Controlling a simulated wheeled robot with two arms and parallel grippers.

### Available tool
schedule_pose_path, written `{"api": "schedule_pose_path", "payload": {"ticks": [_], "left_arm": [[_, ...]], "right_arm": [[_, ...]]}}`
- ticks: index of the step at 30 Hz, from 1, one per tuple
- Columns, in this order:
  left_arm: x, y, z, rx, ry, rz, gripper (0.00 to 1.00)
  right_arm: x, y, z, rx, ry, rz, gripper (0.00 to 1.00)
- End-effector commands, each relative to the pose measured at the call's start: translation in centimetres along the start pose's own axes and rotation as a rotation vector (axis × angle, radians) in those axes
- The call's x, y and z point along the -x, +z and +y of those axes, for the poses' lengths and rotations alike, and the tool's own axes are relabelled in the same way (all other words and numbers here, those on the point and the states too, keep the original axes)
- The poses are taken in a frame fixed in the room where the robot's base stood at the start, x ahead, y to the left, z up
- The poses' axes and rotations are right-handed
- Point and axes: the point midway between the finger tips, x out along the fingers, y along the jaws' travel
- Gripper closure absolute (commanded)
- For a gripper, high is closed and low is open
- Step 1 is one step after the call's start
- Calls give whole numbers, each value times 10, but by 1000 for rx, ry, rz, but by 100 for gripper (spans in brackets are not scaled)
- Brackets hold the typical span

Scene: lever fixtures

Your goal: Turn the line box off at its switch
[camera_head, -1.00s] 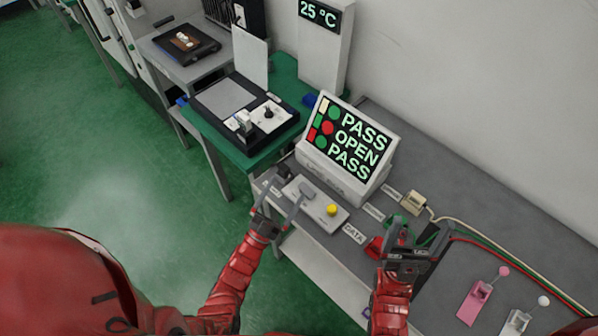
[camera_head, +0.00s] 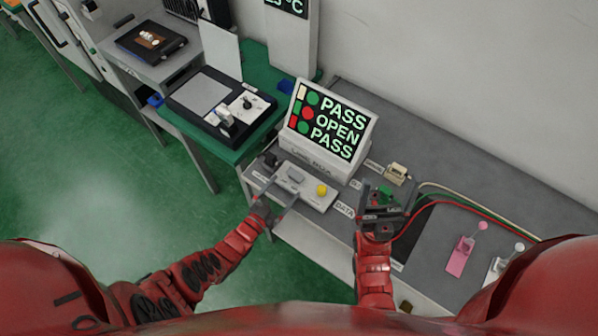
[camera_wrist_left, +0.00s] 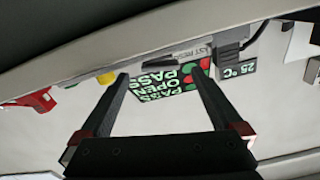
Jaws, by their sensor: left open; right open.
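The line box (camera_head: 325,125) stands on the grey bench, its tilted screen reading PASS, OPEN, PASS. It also shows inverted in the left wrist view (camera_wrist_left: 170,82). A pale panel (camera_head: 318,204) in front carries a grey block (camera_head: 296,174) and a yellow knob (camera_head: 321,190). A small black part (camera_head: 270,159) sits at the box's left; I cannot tell which part is the switch. My left gripper (camera_head: 274,187) is open and empty at the panel's front left edge. My right gripper (camera_head: 382,205) is open by the DATA label; its fingers partly hide a green part.
A beige connector (camera_head: 396,173) with cables lies right of the box. A pink lever fixture (camera_head: 461,255) and a white one (camera_head: 499,265) stand further right. A green table (camera_head: 245,150) with a black device is at the left. The wall closes the back.

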Motion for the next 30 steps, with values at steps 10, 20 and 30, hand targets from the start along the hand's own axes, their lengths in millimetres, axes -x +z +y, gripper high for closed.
{"api": "schedule_pose_path", "payload": {"ticks": [10,20,30], "left_arm": [[-74,5,0,-3,-3,5,0],[-95,-1,0,-1,-1,2,0],[-94,-1,0,-1,-1,1,29]], "right_arm": [[46,8,-2,0,0,0,9],[56,9,-3,0,0,0,9],[55,9,-3,0,0,0,9]]}}
